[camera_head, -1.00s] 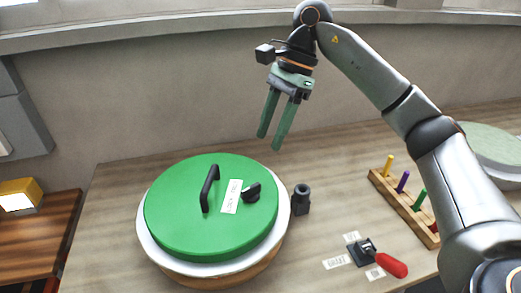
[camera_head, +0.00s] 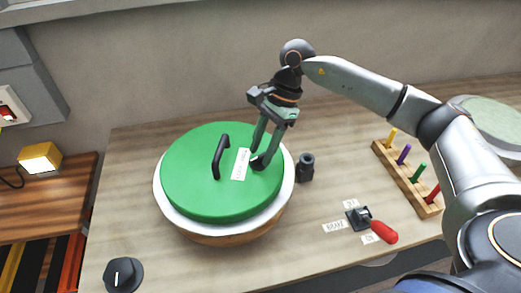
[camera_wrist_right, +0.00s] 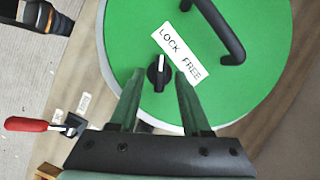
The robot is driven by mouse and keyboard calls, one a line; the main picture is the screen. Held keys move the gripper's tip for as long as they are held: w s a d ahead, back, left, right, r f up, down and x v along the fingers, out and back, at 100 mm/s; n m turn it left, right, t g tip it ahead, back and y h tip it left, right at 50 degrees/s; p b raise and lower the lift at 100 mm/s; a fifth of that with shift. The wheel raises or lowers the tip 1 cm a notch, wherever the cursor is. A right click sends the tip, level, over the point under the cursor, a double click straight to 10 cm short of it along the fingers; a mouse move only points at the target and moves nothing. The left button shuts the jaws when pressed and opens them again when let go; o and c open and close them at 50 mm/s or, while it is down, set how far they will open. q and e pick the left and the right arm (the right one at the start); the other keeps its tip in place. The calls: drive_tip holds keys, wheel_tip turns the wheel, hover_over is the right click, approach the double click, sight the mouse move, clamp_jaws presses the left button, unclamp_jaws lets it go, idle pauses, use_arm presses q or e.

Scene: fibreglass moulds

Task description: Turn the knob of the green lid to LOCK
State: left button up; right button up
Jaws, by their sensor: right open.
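The green lid (camera_head: 190,185) lies on a round white-rimmed mould (camera_head: 172,212). It has a black arched handle (camera_head: 219,157) and a white label (camera_wrist_right: 179,52) reading LOCK and FREE. The black knob (camera_wrist_right: 159,74) sits beside the label. In the right wrist view its narrow grip stands nearly upright, with a pale mark at its upper end, towards the LOCK side. My right gripper (camera_head: 260,158) is open and low over the lid. Its green fingers lie either side of the knob in the wrist view (camera_wrist_right: 160,80); contact cannot be told. My left gripper is not in view.
A dark cylinder (camera_head: 306,168) stands just right of the mould. A red-handled lever (camera_head: 381,231) and a wooden rack with coloured pegs (camera_head: 410,180) are farther right. A black dial (camera_head: 123,274) is at front left. A yellow lamp box (camera_head: 40,158) is at left.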

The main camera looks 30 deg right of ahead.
drive_tip(key=shift+a+f, duration=0.3)
drive_tip(key=shift+f, duration=0.35)
clamp_jaws()
